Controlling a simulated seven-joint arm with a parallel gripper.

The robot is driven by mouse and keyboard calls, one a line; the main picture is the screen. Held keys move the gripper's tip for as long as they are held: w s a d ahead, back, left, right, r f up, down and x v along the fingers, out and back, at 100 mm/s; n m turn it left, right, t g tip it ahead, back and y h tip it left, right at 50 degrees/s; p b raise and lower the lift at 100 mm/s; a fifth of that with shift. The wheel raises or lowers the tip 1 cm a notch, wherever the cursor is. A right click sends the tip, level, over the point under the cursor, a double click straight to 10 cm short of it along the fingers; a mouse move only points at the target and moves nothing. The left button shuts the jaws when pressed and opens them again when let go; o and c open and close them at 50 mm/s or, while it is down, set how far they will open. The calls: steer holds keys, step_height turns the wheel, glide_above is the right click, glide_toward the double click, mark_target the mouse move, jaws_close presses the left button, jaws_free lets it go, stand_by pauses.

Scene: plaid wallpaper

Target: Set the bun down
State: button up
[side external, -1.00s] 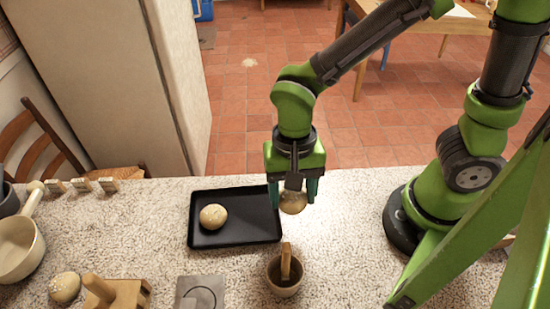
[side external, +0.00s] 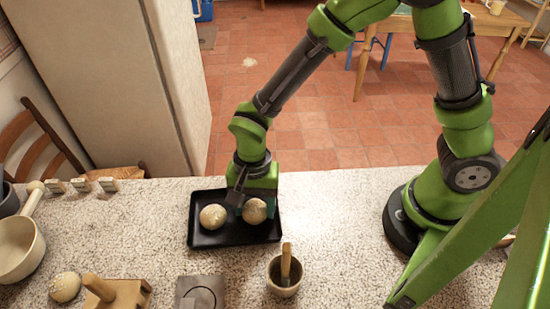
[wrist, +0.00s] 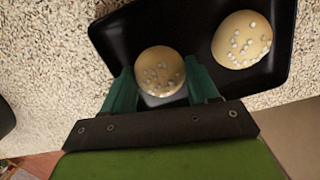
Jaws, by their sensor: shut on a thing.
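My gripper (wrist: 161,88) is shut on a round tan bun (wrist: 160,68) with pale specks on top, held between the two green fingers. In the side view, the held bun (side external: 255,211) is over the right half of the black tray (side external: 236,240), low at its surface; I cannot tell whether it touches the tray. A second speckled bun (side external: 213,217) sits on the left half of the tray, and it also shows in the wrist view (wrist: 242,40). The two buns are side by side with a small gap.
A cup with a wooden-handled brush (side external: 284,275) stands in front of the tray. A grey square plate (side external: 200,292), a wooden press (side external: 118,292), a third bun (side external: 65,287) and a cream pan (side external: 20,247) are toward the left. The counter right of the tray is clear.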

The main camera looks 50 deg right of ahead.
steer(key=shift+f, duration=0.15)
steer(key=o, duration=0.8)
step_height(320, 180, up, 12)
steer(key=d, duration=0.1)
steer(key=s+d+r+n+t, duration=0.1)
steer(key=d+r+n+t, duration=0.1)
steer(key=d+r, duration=0.2)
steer(key=s+d+r+n+t, duration=0.2)
steer(key=d+r+t, duration=0.1)
steer(key=d, duration=0.4)
steer(key=s+d+r+n+t, duration=0.2)
steer(key=d+r+t, duration=0.1)
steer(key=d, duration=0.3)
steer(key=shift+s+r+n+y, duration=0.15)
steer(key=shift+r+n+y, duration=0.2)
steer(key=shift+r, duration=0.5)
